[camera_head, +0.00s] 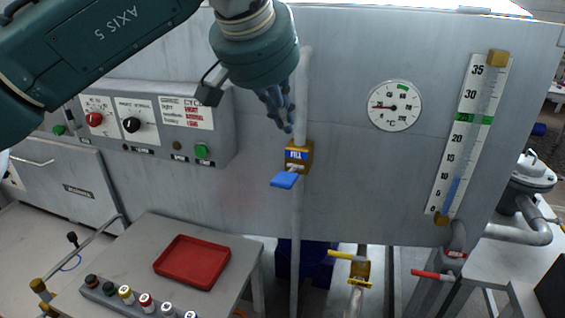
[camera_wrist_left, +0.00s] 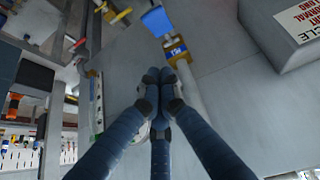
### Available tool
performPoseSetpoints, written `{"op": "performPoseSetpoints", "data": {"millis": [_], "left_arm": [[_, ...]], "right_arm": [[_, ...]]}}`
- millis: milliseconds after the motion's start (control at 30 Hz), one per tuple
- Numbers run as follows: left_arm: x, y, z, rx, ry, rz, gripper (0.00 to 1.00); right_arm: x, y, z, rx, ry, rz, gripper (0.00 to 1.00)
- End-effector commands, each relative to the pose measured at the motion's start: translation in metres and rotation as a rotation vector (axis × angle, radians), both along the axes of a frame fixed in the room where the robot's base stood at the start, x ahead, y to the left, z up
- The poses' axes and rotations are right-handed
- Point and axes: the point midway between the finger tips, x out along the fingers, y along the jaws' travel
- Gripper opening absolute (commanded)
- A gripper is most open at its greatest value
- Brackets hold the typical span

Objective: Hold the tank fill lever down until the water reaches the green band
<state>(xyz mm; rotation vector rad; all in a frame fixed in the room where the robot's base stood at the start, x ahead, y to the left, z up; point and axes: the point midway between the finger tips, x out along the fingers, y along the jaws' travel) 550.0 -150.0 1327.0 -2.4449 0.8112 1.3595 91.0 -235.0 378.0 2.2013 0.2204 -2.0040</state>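The fill lever (camera_head: 285,181) is a blue paddle sticking out from a brass valve block labelled FILL (camera_head: 305,160) on the vertical pipe. The lever also shows at the top of the left wrist view (camera_wrist_left: 157,20). My left gripper (camera_head: 288,128) is above the valve block, apart from the lever. Its fingers meet at the tips (camera_wrist_left: 161,76) with nothing between them. The level gauge (camera_head: 473,135) has a green band (camera_head: 474,118) near the 25 mark. The blue water column (camera_head: 450,195) stands around 10, below the band. My right gripper is not in view.
A control panel (camera_head: 150,125) with knobs and buttons juts out at the left. A round dial (camera_head: 394,105) sits right of the pipe. Below are a table with a red tray (camera_head: 192,262) and several small cylinders. Yellow (camera_head: 343,256) and red (camera_head: 432,274) handles are lower right.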

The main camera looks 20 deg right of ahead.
Motion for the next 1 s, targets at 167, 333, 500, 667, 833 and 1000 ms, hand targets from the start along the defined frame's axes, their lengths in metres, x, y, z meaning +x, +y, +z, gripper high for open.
{"op": "performPoseSetpoints", "data": {"millis": [167,333,500,667,833,1000], "left_arm": [[0.006,0.014,0.008,0.059,-0.041,0.012,0.0],[0.006,0.014,0.008,0.058,-0.039,0.011,0.0],[0.006,0.013,0.006,0.057,-0.037,0.011,0.0],[0.014,0.007,-0.008,0.057,-0.034,0.009,0.0],[0.029,-0.004,-0.037,0.058,-0.033,0.009,0.0],[0.045,-0.015,-0.066,0.057,-0.032,0.01,0.0]], "right_arm": [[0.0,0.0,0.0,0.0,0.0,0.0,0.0],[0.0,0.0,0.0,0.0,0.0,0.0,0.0],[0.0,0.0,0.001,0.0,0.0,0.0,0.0],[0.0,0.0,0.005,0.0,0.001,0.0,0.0],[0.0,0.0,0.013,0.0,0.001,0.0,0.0],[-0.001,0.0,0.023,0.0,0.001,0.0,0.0]]}}
